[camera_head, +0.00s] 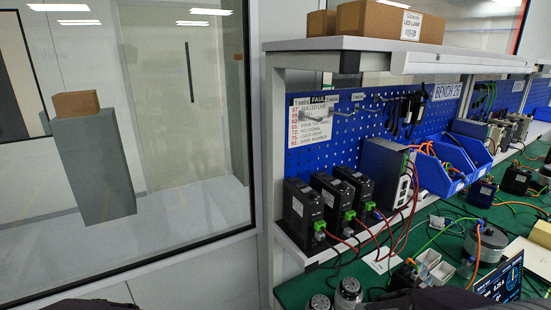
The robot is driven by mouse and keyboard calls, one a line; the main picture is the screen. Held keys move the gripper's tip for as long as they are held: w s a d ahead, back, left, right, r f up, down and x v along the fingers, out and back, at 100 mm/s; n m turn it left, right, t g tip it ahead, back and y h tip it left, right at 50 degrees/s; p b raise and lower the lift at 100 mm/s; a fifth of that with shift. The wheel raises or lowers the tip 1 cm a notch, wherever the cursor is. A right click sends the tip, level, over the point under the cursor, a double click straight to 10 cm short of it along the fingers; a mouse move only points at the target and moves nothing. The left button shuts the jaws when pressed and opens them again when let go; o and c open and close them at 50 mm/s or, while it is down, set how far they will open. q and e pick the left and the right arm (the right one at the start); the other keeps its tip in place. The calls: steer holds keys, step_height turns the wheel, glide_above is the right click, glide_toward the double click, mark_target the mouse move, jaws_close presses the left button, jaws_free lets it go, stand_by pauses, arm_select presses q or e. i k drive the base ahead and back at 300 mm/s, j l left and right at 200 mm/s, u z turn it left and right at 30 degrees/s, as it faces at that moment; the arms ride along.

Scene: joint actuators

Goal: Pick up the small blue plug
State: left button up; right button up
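I cannot make out a small blue plug for certain in the head view; parts on the bench are small and crowded. Three black modules (305,213) stand in a row on a ledge at the bench's left end. Green connectors (319,226) and red wires show at their fronts. Neither gripper shows. Dark shapes at the bottom edge may be parts of my arms, but I cannot tell.
Blue bins (436,177) stand by the blue pegboard (320,146). A shelf (365,43) with cardboard boxes (390,20) overhangs the green bench top (296,288). Round metal motors (348,291), loose cables and a display (500,280) crowd the front. Glass panels fill the left.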

mark_target(375, 215)
steer(key=z, duration=0.45)
steer(key=i+j+z, duration=0.1)
steer(key=z, duration=0.4)
steer(key=j+z, duration=0.1)
steer(key=z, duration=0.35)
steer(key=i, duration=0.05)
